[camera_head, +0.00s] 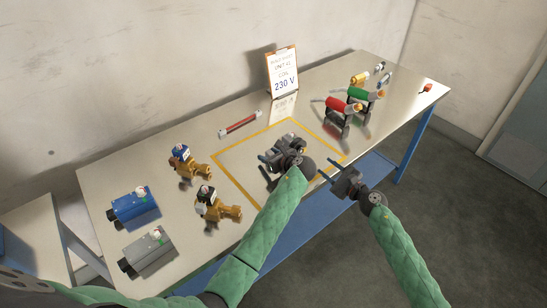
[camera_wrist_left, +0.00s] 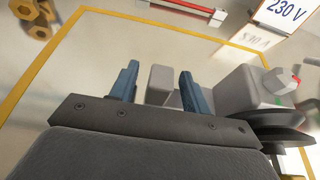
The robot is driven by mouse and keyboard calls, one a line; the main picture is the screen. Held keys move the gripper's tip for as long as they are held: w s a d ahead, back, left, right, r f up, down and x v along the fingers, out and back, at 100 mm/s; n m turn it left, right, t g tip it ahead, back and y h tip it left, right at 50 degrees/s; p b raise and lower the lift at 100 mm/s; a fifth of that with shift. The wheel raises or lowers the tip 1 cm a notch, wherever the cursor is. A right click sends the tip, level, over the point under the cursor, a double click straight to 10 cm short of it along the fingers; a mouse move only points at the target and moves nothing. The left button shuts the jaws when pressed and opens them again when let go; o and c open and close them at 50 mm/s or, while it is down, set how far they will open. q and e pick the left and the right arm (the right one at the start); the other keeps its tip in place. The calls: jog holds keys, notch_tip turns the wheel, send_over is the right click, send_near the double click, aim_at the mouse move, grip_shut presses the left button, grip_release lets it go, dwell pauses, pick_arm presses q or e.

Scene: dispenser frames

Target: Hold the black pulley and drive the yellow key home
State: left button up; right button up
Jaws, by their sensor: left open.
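My left gripper (camera_head: 269,158) is open over the yellow-outlined square. In the left wrist view its two blue fingers (camera_wrist_left: 158,72) stand apart, with a grey block (camera_wrist_left: 163,82) beyond and partly between them; contact cannot be told. Next to it is a grey body (camera_wrist_left: 240,88) with a pale knob bearing a red mark. Black discs (camera_wrist_left: 280,124) sit at its lower right; I cannot tell whether they are the black pulley. No yellow key can be made out. My right gripper (camera_head: 331,174) is beside the table's front edge, its fingers apart and apparently empty.
The table (camera_head: 110,180) holds a blue unit (camera_head: 133,206), a grey unit (camera_head: 147,250), two brass valves (camera_head: 185,162) (camera_head: 222,210) and a red bar (camera_head: 238,125). A 230 V sign (camera_head: 283,75) stands behind. Red (camera_head: 340,104) and green (camera_head: 362,96) cylinders on stands are right.

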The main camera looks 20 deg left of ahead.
pick_arm(q)
jog(key=shift+w+a, duration=0.1)
jog(key=shift+c, duration=0.5)
grip_shut()
jog(key=shift+f, duration=0.1)
dwell(0.5)
